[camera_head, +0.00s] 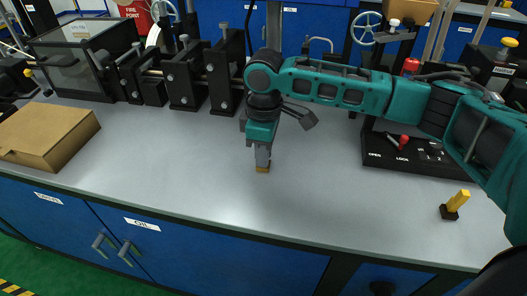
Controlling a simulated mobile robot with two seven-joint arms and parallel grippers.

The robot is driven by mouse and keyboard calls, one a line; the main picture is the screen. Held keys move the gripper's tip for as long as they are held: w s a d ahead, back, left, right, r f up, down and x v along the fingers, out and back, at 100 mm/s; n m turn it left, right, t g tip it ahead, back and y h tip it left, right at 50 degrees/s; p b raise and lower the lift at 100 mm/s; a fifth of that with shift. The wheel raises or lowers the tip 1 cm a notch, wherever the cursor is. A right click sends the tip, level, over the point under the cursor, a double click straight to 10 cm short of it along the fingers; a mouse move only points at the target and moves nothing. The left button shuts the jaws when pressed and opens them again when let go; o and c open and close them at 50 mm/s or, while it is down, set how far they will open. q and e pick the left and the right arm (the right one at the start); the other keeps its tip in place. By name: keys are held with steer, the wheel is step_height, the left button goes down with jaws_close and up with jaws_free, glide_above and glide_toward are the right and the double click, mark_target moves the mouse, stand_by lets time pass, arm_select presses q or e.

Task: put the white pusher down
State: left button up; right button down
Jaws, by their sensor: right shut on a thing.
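My right gripper (263,164) points straight down over the middle of the grey bench (200,190), with its arm coming in from the right. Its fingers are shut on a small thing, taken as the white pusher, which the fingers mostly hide. Only a tan-yellow end (263,169) shows at the fingertips, and I see no white on it. This end is at or just above the bench top; I cannot tell whether it touches. My left gripper is out of view.
A cardboard box (45,135) lies at the left. Black roller stands (185,80) line the back left. A black panel (405,155) marked OPEN and LOCK is at the right. A yellow block on a dark foot (456,204) stands near the front right. The bench around the gripper is clear.

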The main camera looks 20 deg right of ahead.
steer(key=c, duration=1.1)
jaws_free()
steer(key=shift+f, duration=0.1)
